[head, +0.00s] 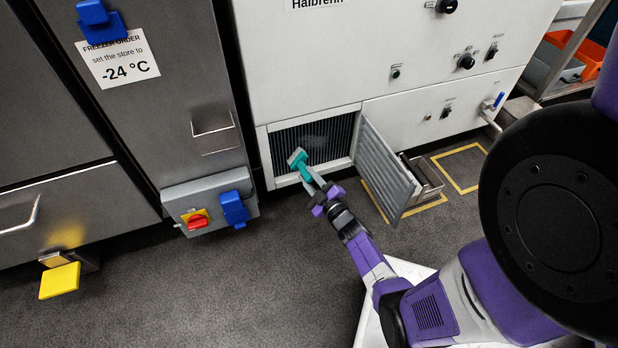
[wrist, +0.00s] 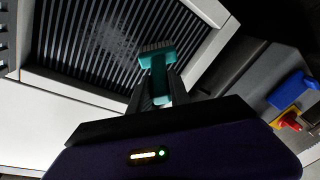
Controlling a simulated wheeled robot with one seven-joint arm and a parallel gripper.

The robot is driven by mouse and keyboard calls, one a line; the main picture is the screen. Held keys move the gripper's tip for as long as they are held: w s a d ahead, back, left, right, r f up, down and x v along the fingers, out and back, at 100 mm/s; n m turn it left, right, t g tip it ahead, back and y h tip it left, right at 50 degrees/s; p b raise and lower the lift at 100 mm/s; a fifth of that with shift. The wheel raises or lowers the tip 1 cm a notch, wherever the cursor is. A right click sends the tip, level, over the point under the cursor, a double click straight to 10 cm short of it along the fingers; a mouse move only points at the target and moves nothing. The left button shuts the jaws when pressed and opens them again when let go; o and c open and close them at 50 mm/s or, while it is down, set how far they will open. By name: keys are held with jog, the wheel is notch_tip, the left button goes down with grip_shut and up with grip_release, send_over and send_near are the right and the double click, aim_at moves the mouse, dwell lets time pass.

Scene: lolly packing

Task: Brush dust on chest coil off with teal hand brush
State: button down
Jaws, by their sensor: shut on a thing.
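My gripper (head: 312,187) is shut on the teal hand brush (head: 299,163), which points up and away toward the coil. The chest coil (head: 332,134) is a dark finned panel in an opening low on the white cabinet. A pale grey patch of dust (wrist: 116,40) lies on the fins, beyond and left of the brush head in the wrist view. Whether the bristles touch the fins I cannot tell.
A louvred door (head: 388,172) stands open just right of the coil opening, with a metal tray (head: 425,175) behind it. A grey switch box (head: 208,198) with a red and yellow knob is at the left. The dark floor below is clear.

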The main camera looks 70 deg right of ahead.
jog(key=shift+s+d+f, duration=0.15)
jog(key=shift+s+d, duration=0.7)
jog(key=shift+s, duration=0.05)
jog(key=shift+s+d+f+b, duration=0.2)
jog(key=shift+s+d+b, duration=0.1)
jog(key=shift+s+d, duration=0.6)
jog(key=shift+s, duration=0.15)
jog(key=shift+s+d+f+b, duration=0.2)
jog(key=shift+s+d+b, duration=0.1)
jog(key=shift+s+d, duration=0.5)
jog(key=shift+s+d+f+b, duration=0.2)
jog(key=shift+s+d+b, duration=0.25)
jog(key=shift+s+d, duration=0.4)
jog(key=shift+s, duration=0.2)
